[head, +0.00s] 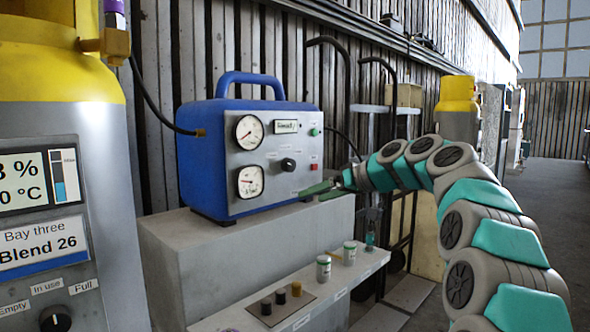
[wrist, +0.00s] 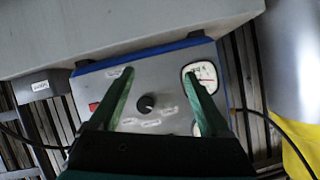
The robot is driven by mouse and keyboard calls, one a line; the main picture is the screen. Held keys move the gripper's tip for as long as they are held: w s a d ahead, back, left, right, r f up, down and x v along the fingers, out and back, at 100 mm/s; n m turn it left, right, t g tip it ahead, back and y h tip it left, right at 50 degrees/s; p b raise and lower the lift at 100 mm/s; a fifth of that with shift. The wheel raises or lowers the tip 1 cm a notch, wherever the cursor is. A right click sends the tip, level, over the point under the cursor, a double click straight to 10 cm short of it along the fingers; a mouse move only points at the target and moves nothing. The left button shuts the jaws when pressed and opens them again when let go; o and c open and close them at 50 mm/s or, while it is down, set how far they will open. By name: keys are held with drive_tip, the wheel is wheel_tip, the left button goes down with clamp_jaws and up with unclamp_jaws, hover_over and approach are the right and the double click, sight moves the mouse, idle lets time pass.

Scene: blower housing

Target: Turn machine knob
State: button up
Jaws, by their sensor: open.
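The blue machine (head: 205,155) has a grey front panel with a round black knob (head: 288,164) low on its right half. The knob also shows in the wrist view (wrist: 147,102), where the panel appears upside down, with small white labels around the knob. My gripper (head: 312,192) is in front of the panel's lower right, its green fingers pointing left toward the machine. In the wrist view my gripper (wrist: 159,73) is open, one finger on each side of the knob in the picture. No contact with the knob shows. The knob's pointer direction is too small to tell.
Two gauges (head: 250,132) sit left of the knob; a green button (head: 314,132) and a red button (head: 313,167) sit right. The machine stands on a grey block (head: 240,240). A lower shelf (head: 335,283) holds small cans. A large yellow-topped cylinder (head: 60,75) stands at left.

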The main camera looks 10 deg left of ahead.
sight(291, 165)
drive_tip(key=w+d+r+n+t+y+b, duration=0.1)
drive_tip(key=w+r+n+t+y, duration=0.15)
drive_tip(key=w+r+n, duration=0.4)
drive_tip(key=shift+w+a+f+n+t+y+p, duration=0.2)
drive_tip(key=shift+w+a+n+p, duration=0.15)
drive_tip(key=shift+w+a, duration=0.75)
drive_tip(key=shift+w+a+f+n+t+y+p, duration=0.15)
drive_tip(key=shift+w+a+n+y+p, duration=0.35)
drive_tip(key=shift+a, duration=1.05)
drive_tip(key=shift+w+a+f+n+t+h+p, duration=0.1)
drive_tip(key=shift+w+a+f+n, duration=0.2)
drive_tip(key=shift+w+a, duration=0.85)
drive_tip(key=shift+s+a, duration=0.2)
clamp_jaws()
